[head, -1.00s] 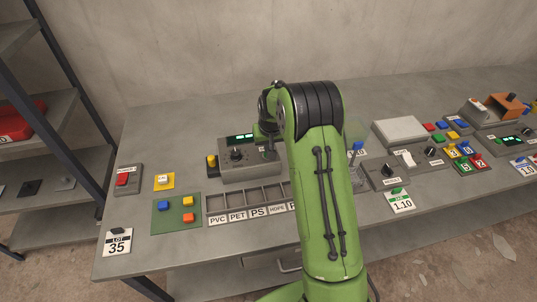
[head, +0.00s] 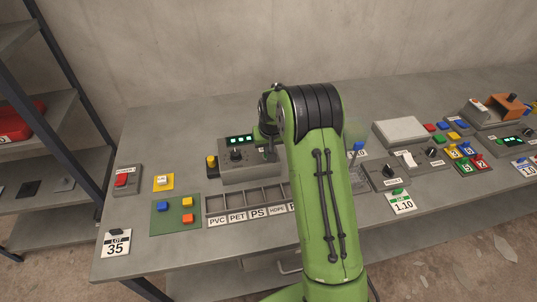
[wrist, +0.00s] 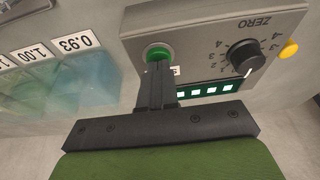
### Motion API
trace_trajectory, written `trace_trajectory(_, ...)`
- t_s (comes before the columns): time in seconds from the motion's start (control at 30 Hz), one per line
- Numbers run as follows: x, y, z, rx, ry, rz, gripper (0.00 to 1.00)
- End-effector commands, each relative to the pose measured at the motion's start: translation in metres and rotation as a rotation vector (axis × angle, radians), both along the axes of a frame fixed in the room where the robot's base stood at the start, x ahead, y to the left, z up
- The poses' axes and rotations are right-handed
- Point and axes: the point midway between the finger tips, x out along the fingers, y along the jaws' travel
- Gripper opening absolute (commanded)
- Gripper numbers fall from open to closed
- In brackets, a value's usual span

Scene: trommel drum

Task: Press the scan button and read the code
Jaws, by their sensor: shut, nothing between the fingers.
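The grey scanner box (head: 250,172) stands at the back of the bench. Its display (head: 240,140) shows a row of several small lit squares, and no readable digits. The same display (wrist: 205,91) is partly covered by my gripper in the wrist view. A round green button (wrist: 158,52) sits on the box's face, with a small label beside it mostly hidden. My gripper (wrist: 157,70) is shut and empty, its fingertips at the button's edge. I cannot tell whether they press it. In the head view my arm hides most of the gripper.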

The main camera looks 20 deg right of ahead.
Motion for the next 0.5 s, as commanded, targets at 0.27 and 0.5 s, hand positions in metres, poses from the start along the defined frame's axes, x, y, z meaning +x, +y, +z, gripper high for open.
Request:
trace_trajectory(0.27,0.000,0.000,0.031,0.000,-0.001,0.000,0.00)
trace_trajectory(0.5,0.000,0.000,0.053,0.000,-0.002,0.000,0.00)
